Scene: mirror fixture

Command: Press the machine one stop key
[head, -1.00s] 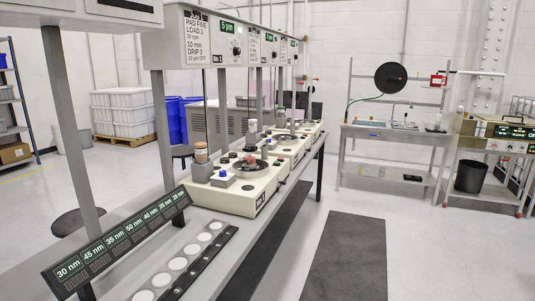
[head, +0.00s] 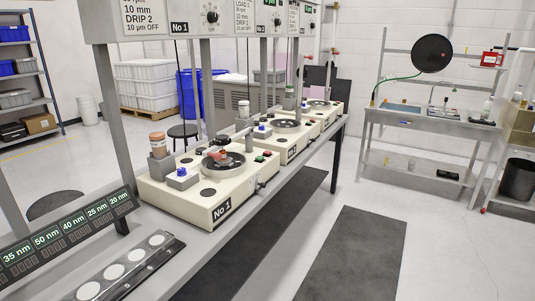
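Machine one (head: 190,205) is a cream bench unit with a "No 1" label (head: 222,210) on its front face. A dark round plate (head: 224,166) with a reddish piece (head: 219,155) sits on its top. A small red key (head: 267,153) and a green key (head: 259,159) are side by side at the top's right end. They are too small to read any marking. A blue knob (head: 182,172) on a pale block is at the left of the top. Neither of my grippers is in view.
Similar cream machines (head: 285,146) stand farther along the bench. A lit thickness display (head: 68,232) and a strip of white discs (head: 114,271) lie at the near left. Dark floor mats (head: 345,255) line the clear aisle right of the bench. A side table (head: 425,139) stands beyond.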

